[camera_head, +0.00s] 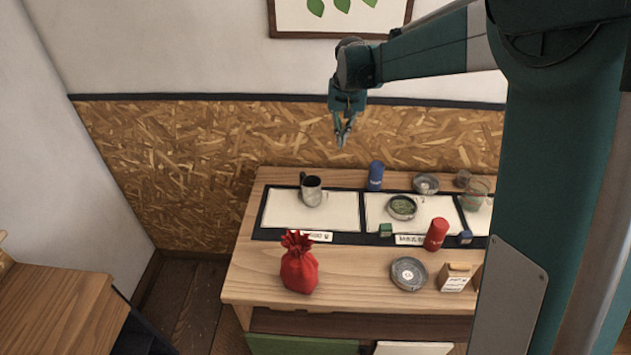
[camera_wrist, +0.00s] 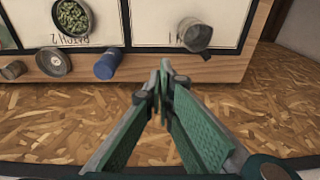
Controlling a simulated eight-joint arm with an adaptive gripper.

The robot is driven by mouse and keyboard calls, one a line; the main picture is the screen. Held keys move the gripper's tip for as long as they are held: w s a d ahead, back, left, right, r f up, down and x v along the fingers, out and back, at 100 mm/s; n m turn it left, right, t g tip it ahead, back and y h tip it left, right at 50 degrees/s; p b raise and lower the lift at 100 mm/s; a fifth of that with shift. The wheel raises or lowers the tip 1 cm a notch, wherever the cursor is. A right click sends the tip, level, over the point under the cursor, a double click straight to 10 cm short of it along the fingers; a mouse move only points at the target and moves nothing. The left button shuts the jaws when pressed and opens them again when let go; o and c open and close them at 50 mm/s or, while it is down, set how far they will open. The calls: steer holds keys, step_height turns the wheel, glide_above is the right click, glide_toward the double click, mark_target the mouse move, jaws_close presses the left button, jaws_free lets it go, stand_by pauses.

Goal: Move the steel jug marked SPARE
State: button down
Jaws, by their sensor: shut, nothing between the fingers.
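A steel jug (camera_head: 311,190) with a dark handle stands upright on the left white panel of the mat on the table. It also shows in the wrist view (camera_wrist: 196,36), near the table's back edge; I cannot read any SPARE mark on it. My gripper (camera_head: 343,143) is shut and empty, in the air beyond the back edge of the table, above and to the right of the jug in the head view. Its fingertips meet in the wrist view (camera_wrist: 163,72), below and left of the jug there.
A blue cylinder (camera_head: 376,176) stands right of the jug, and a dish of green beans (camera_head: 402,207) sits on the middle panel. A red sack (camera_head: 299,265), a red cylinder (camera_head: 436,234) and a grey dish (camera_head: 408,273) are nearer the front. Bare wood lies between sack and dish.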

steer(key=g, duration=0.2)
glide_toward(315, 181)
steer(key=w+f, duration=0.3)
steer(key=w, duration=0.4)
steer(key=shift+w+a, duration=0.15)
steer(key=shift+a, duration=0.05)
steer(key=shift+f, duration=0.15)
step_height(315, 181, down, 9)
steer(key=shift+f, duration=0.25)
steer(key=shift+s+f, duration=0.1)
steer(key=shift+s, duration=1.85)
steer(key=shift+s, duration=0.1)
